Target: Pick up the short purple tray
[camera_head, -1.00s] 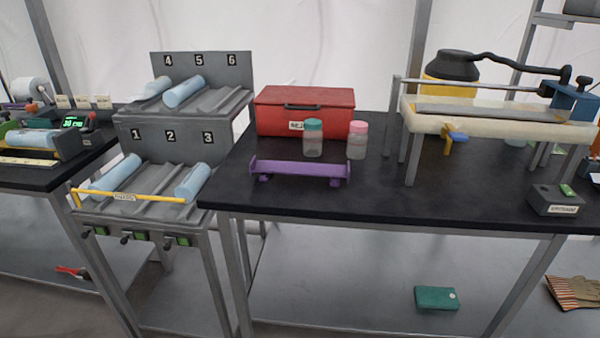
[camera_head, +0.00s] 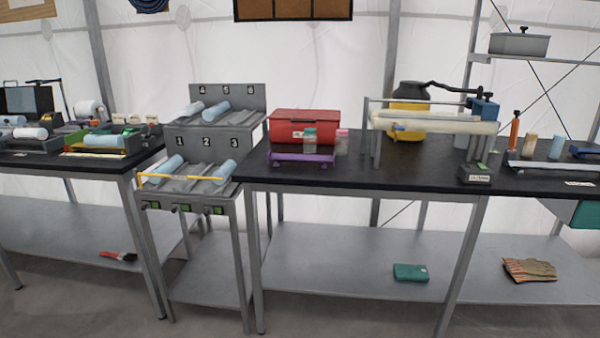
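The short purple tray (camera_head: 302,159) lies on the black tabletop (camera_head: 345,180) near its left end, close to the front edge. It is a low, narrow piece with raised ends and small feet. It stands in front of the red box (camera_head: 304,125). Neither of my grippers shows in the head view.
A grey numbered rack (camera_head: 205,150) with blue cylinders and a yellow bar stands left of the table. A cream stand (camera_head: 430,122) with a yellow-and-black container (camera_head: 408,100) behind it is to the right.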

